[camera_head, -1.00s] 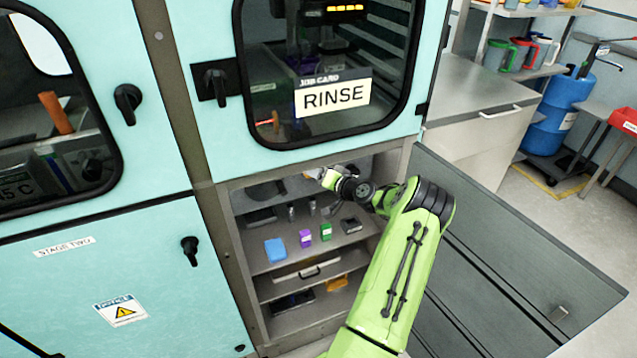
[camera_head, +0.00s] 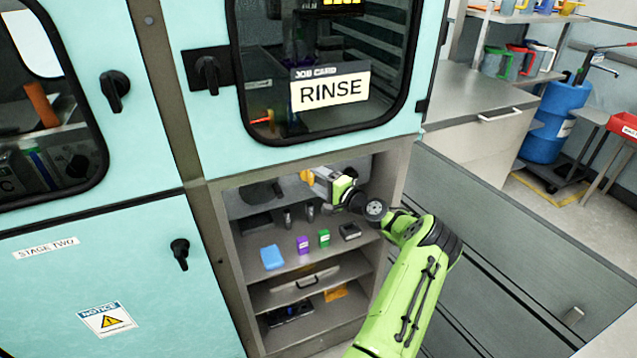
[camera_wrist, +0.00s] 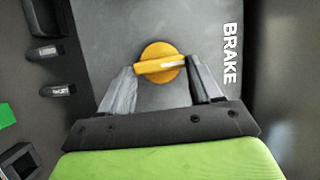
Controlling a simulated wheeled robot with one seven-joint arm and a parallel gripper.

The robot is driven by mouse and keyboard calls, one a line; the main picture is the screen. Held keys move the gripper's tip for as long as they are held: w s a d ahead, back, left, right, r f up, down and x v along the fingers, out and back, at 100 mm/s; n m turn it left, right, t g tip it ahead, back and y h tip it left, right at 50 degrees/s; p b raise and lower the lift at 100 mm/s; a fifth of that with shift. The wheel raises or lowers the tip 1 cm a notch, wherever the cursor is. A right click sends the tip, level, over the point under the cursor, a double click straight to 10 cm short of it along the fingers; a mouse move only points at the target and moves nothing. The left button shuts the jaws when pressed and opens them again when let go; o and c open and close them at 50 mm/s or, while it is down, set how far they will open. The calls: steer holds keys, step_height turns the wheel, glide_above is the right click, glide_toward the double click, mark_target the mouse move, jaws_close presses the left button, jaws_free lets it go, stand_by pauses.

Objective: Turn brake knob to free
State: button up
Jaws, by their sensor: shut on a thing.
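The brake knob (camera_wrist: 158,64) is a round yellow dial with a raised grip bar and a pale pointer line, on a grey panel beside the word BRAKE in the wrist view. The bar lies nearly level across that picture. My gripper (camera_wrist: 160,72) is shut on the knob, one finger at each end of the bar. In the head view my gripper (camera_head: 314,179) reaches into the upper part of the open cabinet. The yellow knob (camera_head: 307,176) shows at its tip there, partly covered by the fingers.
The cabinet shelf below holds a blue box (camera_head: 272,257), a purple box (camera_head: 303,245), a green box (camera_head: 324,238) and a dark block (camera_head: 349,231). Two small grey levers (camera_head: 287,218) stand behind them. The cabinet's side walls and the RINSE door above bound the opening.

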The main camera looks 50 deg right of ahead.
steer(key=shift+f+m, duration=0.1)
steer(key=shift+m, duration=0.2)
stand_by(0.4)
steer(key=o, duration=1.1)
steer(key=shift+c, duration=0.2)
steer(key=s+a+p, duration=0.1)
steer(key=s+a, duration=0.1)
steer(key=s, duration=1.3)
steer(key=shift+s+p, duration=0.35)
steer(key=shift+a, duration=0.1)
